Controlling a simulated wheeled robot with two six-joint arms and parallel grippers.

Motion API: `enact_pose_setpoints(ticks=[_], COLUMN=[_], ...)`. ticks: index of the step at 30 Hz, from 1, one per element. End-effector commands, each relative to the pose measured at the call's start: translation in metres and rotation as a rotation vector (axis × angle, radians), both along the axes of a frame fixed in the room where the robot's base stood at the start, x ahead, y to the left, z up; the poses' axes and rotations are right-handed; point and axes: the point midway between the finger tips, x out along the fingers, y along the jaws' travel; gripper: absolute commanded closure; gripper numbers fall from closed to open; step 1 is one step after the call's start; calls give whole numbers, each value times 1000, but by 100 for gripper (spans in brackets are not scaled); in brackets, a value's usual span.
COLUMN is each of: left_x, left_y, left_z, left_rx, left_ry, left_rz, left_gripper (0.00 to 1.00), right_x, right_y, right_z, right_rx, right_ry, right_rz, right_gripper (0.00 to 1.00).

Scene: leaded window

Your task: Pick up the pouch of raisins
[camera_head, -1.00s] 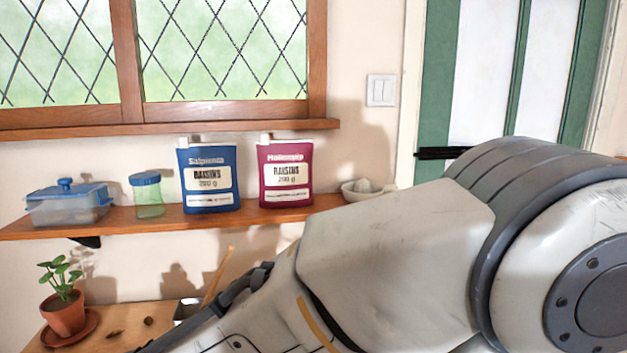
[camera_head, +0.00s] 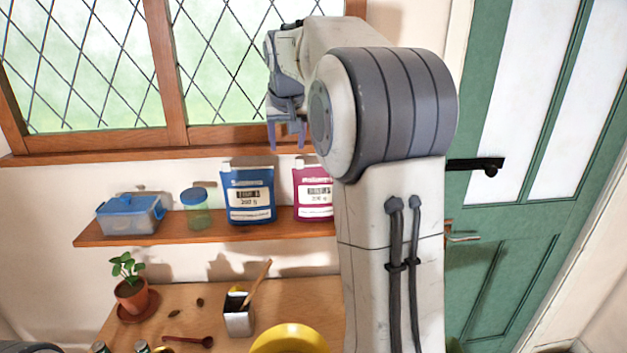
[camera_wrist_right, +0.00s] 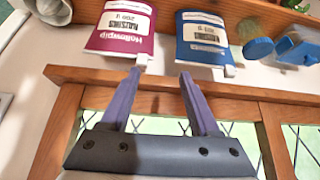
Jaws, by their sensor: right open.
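Two raisin pouches stand upright on the wooden wall shelf. The blue pouch (camera_head: 249,197) is left of the magenta pouch (camera_head: 313,193), whose right part is hidden behind my right arm in the head view. My right gripper (camera_head: 288,140) is open and empty, in front of the window and above the pouches, fingers pointing down. In the right wrist view, which is upside down, my right gripper (camera_wrist_right: 160,76) points toward the gap between the magenta pouch (camera_wrist_right: 121,27) and the blue pouch (camera_wrist_right: 203,40), touching neither as far as I can tell. My left gripper is out of view.
Below, the table (camera_head: 190,300) holds a potted plant (camera_head: 130,290), a metal holder (camera_head: 238,318) and a yellow bowl (camera_head: 290,340).

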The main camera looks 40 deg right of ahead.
Motion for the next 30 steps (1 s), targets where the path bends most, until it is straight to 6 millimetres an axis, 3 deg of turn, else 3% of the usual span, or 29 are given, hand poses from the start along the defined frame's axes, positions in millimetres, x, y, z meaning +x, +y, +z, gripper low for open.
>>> enact_pose_setpoints(ticks=[1, 4, 12, 17, 24, 30], left_x=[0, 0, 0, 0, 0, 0], left_y=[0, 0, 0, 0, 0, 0], left_z=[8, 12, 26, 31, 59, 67], left_rx=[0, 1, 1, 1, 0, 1], left_ry=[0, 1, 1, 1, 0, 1], left_rz=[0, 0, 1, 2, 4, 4], left_gripper=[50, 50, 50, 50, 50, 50], right_x=[0, 2, 20, 24, 34, 44], right_y=[-14, -27, -39, -43, -57, -62], right_z=[12, 14, -19, -27, -48, -68], right_rx=[-5, -9, -9, -10, -8, -10], right_ry=[-8, -16, -15, -17, -14, -19], right_rz=[-28, -52, -52, -52, -53, -50], right_gripper=[38, 38, 38, 38, 38, 38])
